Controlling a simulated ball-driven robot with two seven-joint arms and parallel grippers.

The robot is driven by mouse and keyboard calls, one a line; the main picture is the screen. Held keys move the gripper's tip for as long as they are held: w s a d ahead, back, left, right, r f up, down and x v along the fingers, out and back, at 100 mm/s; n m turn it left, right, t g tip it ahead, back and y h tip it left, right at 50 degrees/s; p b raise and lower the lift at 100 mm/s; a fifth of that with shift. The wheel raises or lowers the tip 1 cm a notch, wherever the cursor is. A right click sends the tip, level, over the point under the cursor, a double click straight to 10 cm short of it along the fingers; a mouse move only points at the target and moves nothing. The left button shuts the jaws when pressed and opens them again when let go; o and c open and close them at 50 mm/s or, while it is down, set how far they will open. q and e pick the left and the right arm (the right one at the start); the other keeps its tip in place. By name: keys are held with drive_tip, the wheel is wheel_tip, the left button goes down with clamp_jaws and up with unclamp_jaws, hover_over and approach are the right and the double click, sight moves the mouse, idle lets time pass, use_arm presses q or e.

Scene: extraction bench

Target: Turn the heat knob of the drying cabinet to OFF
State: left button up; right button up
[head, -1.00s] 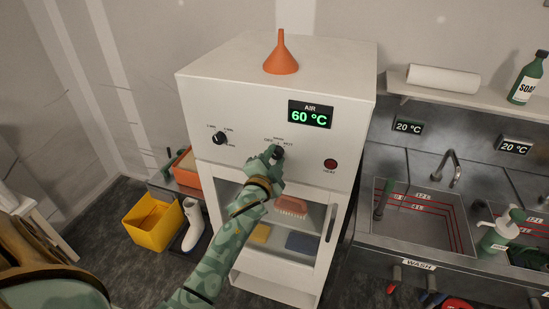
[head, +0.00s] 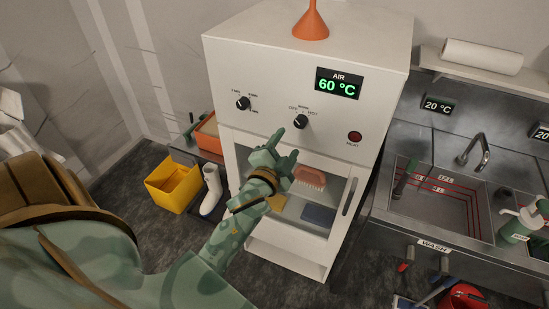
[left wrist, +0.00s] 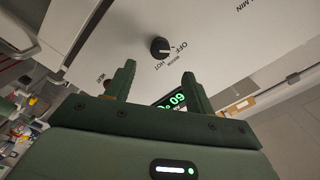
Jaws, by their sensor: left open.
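The drying cabinet (head: 222,80) is white with a green AIR display reading 60 °C. Its heat knob (head: 301,121) is black and round, with OFF, WARM and HOT around it. The knob also shows in the left wrist view (left wrist: 160,47), where its pale mark seems to point toward the OFF side; it is small, so I cannot be sure. My left gripper (head: 286,147) is open and empty, below and left of the knob and apart from it. Its two fingers (left wrist: 158,72) show in the left wrist view with nothing between them. My right gripper is not in view.
Another black knob (head: 242,103) is at left on the panel, and a red button (head: 355,136) at right. An orange funnel (head: 311,22) stands on top. Below is a glazed door with a handle (head: 352,196). A sink (head: 440,205) lies to the right.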

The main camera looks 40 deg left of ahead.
use_arm(q)
drive_tip(key=b+v, duration=0.1)
drive_tip(key=v, duration=0.6)
drive_tip(key=shift+s, duration=0.35)
